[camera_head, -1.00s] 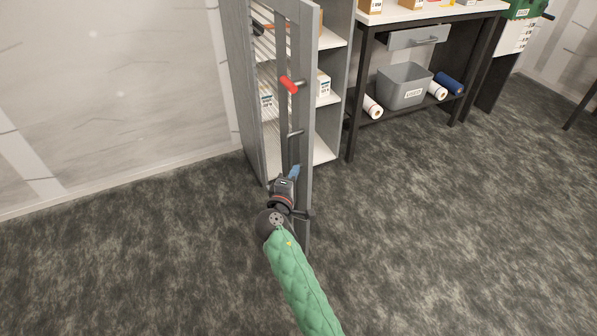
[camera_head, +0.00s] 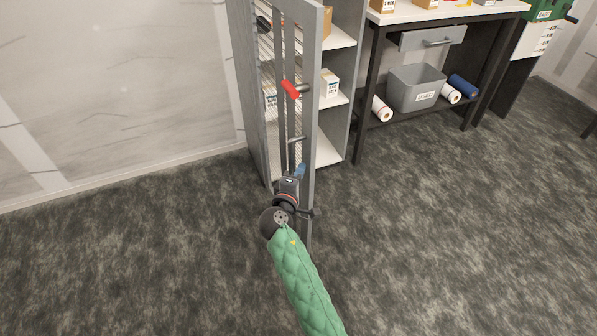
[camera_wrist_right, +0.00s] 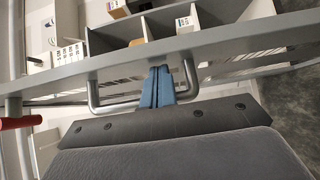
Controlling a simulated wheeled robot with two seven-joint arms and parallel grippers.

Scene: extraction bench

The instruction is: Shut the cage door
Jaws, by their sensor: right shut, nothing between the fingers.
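The cage door (camera_head: 311,110) is a tall grey framed panel that stands open, swung out from the shelf cabinet and seen nearly edge-on. A red latch handle (camera_head: 290,88) sticks out from it at mid height; it also shows at the left edge of the wrist view (camera_wrist_right: 18,122). My right gripper (camera_head: 301,169) is shut and empty at the lower part of the door. In the wrist view its blue fingertips (camera_wrist_right: 159,70) lie between the two legs of a grey U-shaped pull handle (camera_wrist_right: 98,98), close to the door frame. I cannot tell whether they touch it. My left gripper is out of view.
The cabinet's white shelves (camera_head: 325,151) hold boxes. To its right stands a workbench (camera_head: 365,110) with a grey bin (camera_head: 416,88) and paper rolls (camera_head: 381,108) on its lower shelf. The carpet floor in front and the marble-look wall side at left are clear.

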